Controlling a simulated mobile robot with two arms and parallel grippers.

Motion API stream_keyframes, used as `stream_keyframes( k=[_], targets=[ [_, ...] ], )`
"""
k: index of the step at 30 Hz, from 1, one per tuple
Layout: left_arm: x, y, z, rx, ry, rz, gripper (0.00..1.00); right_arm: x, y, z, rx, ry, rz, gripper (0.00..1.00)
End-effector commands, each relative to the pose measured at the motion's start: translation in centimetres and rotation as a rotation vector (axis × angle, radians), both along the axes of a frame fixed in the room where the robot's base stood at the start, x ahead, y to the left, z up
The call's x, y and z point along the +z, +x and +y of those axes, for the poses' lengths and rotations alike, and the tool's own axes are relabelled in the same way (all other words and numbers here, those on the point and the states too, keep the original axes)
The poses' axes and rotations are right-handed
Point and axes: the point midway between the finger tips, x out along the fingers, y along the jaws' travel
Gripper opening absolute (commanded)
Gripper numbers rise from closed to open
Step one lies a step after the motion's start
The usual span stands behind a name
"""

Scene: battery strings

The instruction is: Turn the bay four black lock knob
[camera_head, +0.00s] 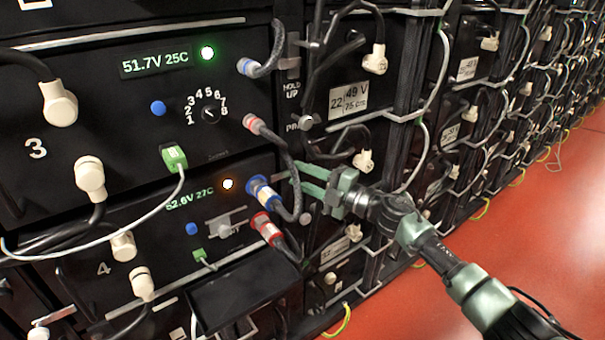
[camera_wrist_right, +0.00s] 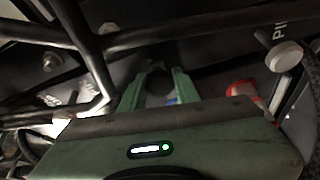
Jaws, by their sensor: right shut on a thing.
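My right gripper (camera_head: 299,178) reaches in from the right at bay four's right edge, beside the blue-collared connector. In the right wrist view its two green fingers (camera_wrist_right: 155,88) stand either side of a dark rounded thing (camera_wrist_right: 157,86), which looks like the black lock knob. The gripper is shut on it. In the head view the fingers and a dark cable hide the knob. My left gripper is not in view.
A blue connector (camera_head: 262,190) and a red connector (camera_head: 266,226) with dark cables sit close left of my gripper. A pale round pin knob (camera_head: 306,122) is above; it also shows in the right wrist view (camera_wrist_right: 285,56). A black tray (camera_head: 243,290) juts out below. Red floor (camera_head: 540,240) is clear.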

Motion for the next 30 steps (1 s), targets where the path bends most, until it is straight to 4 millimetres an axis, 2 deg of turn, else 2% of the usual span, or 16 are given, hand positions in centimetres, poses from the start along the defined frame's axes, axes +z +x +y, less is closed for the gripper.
stream_keyframes(
  k=[13, 14, 15, 16, 26, 30],
  targets=[
    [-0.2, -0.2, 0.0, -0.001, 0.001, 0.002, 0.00, -0.2, 0.0, 0.0, 0.000, -0.011, -0.005, 0.00],
    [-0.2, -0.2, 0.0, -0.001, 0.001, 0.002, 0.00, -0.2, 0.0, 0.0, -0.001, -0.010, -0.005, 0.36],
    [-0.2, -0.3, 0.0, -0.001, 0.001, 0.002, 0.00, -0.2, 0.0, 0.0, -0.001, -0.010, -0.005, 0.47],
    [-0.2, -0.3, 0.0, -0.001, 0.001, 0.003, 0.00, -0.2, 0.0, 0.0, 0.000, -0.010, -0.005, 0.52],
    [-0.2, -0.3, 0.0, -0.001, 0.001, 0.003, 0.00, -0.1, -0.1, -0.2, -0.001, -0.008, -0.005, 0.52],
    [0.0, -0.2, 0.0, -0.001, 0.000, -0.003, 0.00, -0.2, -0.8, -1.5, -0.002, -0.010, -0.004, 0.52]
  ],
)
